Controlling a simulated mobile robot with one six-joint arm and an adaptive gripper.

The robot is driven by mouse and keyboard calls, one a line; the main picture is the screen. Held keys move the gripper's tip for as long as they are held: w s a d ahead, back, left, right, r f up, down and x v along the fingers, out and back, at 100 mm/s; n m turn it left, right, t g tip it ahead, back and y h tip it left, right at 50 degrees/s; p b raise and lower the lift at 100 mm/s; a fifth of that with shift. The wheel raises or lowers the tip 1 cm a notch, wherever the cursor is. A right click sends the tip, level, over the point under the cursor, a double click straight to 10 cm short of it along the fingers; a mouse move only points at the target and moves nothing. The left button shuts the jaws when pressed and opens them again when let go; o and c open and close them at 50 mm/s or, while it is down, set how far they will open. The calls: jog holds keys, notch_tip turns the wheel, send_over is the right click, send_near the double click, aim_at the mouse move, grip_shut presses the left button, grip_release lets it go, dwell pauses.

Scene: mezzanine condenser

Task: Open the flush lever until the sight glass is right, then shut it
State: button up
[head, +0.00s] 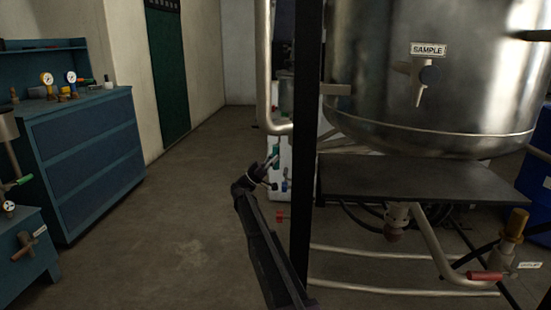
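A lever with a red grip (485,276) sits on a pale pipe under the steel vessel (425,70) at the lower right. A small white label (529,265) beside it is too small to read. I cannot tell whether this is the flush lever. I cannot make out a sight glass for certain. My gripper (271,167) is at the end of my dark arm, left of the black post and well away from the red grip. It is too small and dark to tell whether it is open or shut, and I see nothing clearly held.
A black post (304,130) stands between my gripper and the vessel. The vessel carries a tap labelled SAMPLE (429,76) above a dark shelf (400,178). A blue drawer cabinet (88,155) with gauges stands left. The floor (185,205) between is clear.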

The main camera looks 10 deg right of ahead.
jog(key=shift+d, duration=0.25)
jog(key=shift+s+p, duration=0.1)
jog(key=shift+p, duration=0.25)
